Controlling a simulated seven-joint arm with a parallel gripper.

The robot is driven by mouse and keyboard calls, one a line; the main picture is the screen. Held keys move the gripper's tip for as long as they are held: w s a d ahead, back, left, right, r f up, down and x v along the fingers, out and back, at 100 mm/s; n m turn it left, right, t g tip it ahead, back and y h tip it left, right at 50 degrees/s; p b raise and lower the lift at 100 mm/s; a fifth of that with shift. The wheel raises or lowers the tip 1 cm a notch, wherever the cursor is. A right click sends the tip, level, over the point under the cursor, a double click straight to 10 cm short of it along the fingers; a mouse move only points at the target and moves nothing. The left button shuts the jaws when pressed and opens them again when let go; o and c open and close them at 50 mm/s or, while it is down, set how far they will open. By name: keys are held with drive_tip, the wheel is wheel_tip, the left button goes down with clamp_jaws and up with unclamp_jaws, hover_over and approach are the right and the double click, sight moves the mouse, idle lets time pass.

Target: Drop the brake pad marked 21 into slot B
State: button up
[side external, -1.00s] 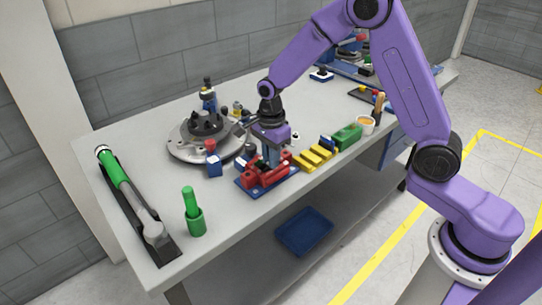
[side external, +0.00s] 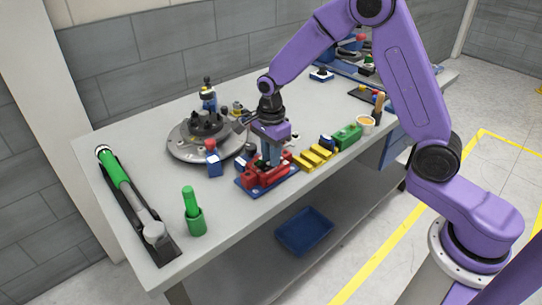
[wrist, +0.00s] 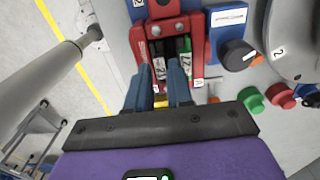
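A red fixture (wrist: 197,45) with two side-by-side slots stands on a blue base; it also shows in the side view (side external: 281,174). In the wrist view, a dark pad (wrist: 156,48) with a white label sits in the left slot. A pad with green on it (wrist: 184,45) sits in the right slot; its label looks like 22.
A round grey turntable (side external: 187,151) stands behind the fixture. A blue block (side external: 214,165) is to the left, and yellow steps (side external: 316,156) and a green block (side external: 348,137) are to the right.

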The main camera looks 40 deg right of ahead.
drive_tip(key=shift+r, duration=1.05)
drive_tip(key=o, duration=0.6)
drive_tip(key=shift+c, duration=0.2)
drive_tip(key=shift+r, duration=0.1)
drive_tip(key=shift+r, duration=2.15)
